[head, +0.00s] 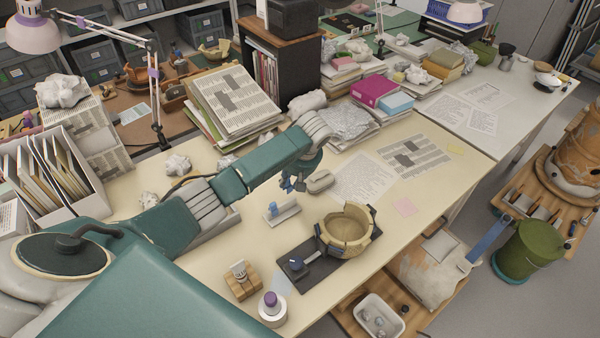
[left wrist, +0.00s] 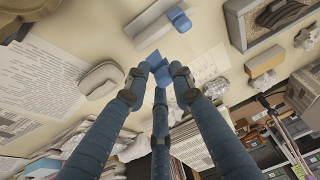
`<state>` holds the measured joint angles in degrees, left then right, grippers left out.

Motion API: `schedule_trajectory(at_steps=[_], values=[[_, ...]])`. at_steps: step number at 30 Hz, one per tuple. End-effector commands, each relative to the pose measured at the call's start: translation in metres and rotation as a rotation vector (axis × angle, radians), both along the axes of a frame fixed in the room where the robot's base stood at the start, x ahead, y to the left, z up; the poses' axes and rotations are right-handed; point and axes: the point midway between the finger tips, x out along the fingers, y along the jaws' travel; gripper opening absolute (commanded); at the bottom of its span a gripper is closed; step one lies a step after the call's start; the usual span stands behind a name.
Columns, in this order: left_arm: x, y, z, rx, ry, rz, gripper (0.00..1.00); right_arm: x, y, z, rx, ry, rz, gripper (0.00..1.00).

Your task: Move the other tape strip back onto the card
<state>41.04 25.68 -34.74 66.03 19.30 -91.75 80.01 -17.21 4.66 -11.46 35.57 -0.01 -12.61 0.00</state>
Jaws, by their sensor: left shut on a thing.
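My left gripper (head: 291,184) is above the cream table, just behind a small whitish card (head: 286,213). One blue tape strip (head: 271,209) is on the card. In the left wrist view, the left gripper (left wrist: 160,72) is shut on another blue strip (left wrist: 149,61), held at its fingertips. The card (left wrist: 153,30) also shows there, close beyond the fingertips, with its blue strip (left wrist: 180,20) at one end. The held strip looks apart from the card; I cannot tell the exact gap. My right gripper is not in view.
A tan bowl (head: 345,232) sits in a dark stand right of the card. A rounded grey object (head: 320,182) lies right of the gripper. A wooden block (head: 242,284) and a purple-topped jar (head: 272,310) stand in front. Paper stacks (head: 235,103) stand behind.

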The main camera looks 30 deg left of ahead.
Motion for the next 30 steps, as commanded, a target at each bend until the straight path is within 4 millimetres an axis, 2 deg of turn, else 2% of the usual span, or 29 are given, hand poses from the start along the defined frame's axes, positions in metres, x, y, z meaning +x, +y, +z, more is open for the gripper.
schedule_trajectory(at_steps=[23,26,30], values=[[0.001,0.001,-0.043,0.001,-0.003,-0.001,0.15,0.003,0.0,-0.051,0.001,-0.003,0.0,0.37],[0.0,-0.001,-0.041,-0.002,0.0,-0.001,0.15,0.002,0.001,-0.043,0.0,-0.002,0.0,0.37],[0.001,-0.001,-0.044,-0.002,-0.001,-0.002,0.15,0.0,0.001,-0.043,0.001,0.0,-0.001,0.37]])
